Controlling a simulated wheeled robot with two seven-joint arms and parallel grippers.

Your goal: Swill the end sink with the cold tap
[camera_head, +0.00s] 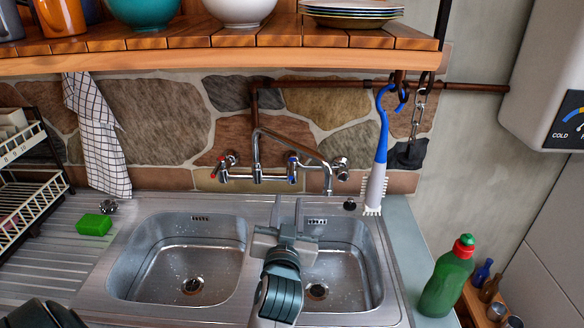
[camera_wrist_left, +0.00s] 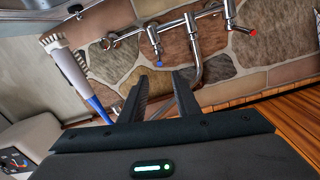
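The double sink has a left basin (camera_head: 150,268) and a right basin at the end (camera_head: 345,262), both with wet-looking specks. The wall mixer has a red-marked tap (camera_head: 226,162) on the left and a blue-marked cold tap (camera_head: 293,162) on the right. Its spout (camera_head: 328,180) points down at the right basin; I see no stream of water. My left gripper (camera_head: 277,236) is over the divider, partly hiding the right basin. In the left wrist view its fingers (camera_wrist_left: 160,95) are apart and empty, with the blue tap (camera_wrist_left: 158,62) beyond them. My right gripper is not in view.
A blue-handled brush (camera_head: 378,160) hangs right of the taps. A green bottle (camera_head: 447,280) stands at the right. A green sponge (camera_head: 94,224) lies on the drainer, and a checked towel (camera_head: 100,135) hangs left. A wooden shelf (camera_head: 230,62) overhangs the wall.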

